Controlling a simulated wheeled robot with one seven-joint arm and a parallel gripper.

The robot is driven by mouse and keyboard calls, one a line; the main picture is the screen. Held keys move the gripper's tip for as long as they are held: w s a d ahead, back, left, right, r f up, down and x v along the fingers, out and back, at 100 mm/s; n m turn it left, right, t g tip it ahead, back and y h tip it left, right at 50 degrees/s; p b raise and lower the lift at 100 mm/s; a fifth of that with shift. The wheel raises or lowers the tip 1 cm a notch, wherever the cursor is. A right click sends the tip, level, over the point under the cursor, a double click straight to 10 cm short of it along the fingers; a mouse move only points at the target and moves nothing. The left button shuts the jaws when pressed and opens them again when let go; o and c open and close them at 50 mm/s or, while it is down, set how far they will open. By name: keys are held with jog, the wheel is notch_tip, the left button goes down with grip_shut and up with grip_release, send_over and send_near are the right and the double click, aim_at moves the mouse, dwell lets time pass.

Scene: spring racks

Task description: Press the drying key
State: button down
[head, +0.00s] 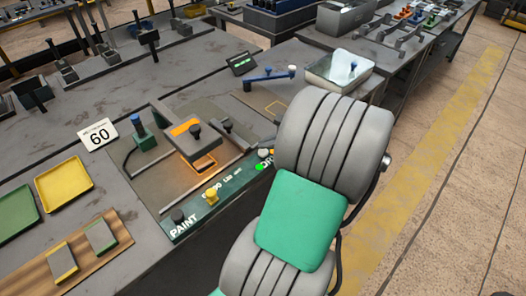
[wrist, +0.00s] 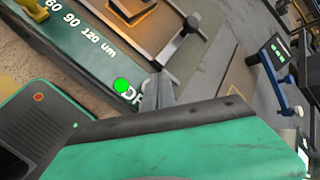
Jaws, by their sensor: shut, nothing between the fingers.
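The green front strip (head: 235,190) of the paint station carries the words PAINT and, at its right end, the start of a label reading DR. A bright green round spot (head: 259,167) shows beside that label, and also in the wrist view (wrist: 121,85). My gripper (wrist: 160,85) is shut and empty, its grey fingers over the strip just right of the DR letters. They cover the rest of the label. I cannot make out the drying key for certain or tell whether the fingertips touch it. In the head view my arm hides the gripper.
A yellow knob (head: 211,195) and a black knob (head: 178,217) stand on the strip. Behind are an orange-topped grey block (head: 190,138), a blue-handled lever (head: 267,74) and a small green-lit display (head: 241,63).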

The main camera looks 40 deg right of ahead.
aim_at(266, 153)
jog(key=shift+f, duration=0.1)
dwell(0.3)
jog(key=shift+f, duration=0.3)
jog(key=shift+f, duration=0.65)
dwell(0.6)
jog(key=shift+r+p, duration=1.05)
jog(key=shift+p, duration=0.25)
notch_tip(266, 153, up, 5)
jog(key=p, duration=0.5)
jog(key=shift+r+p, duration=0.15)
jog(key=shift+p, duration=0.25)
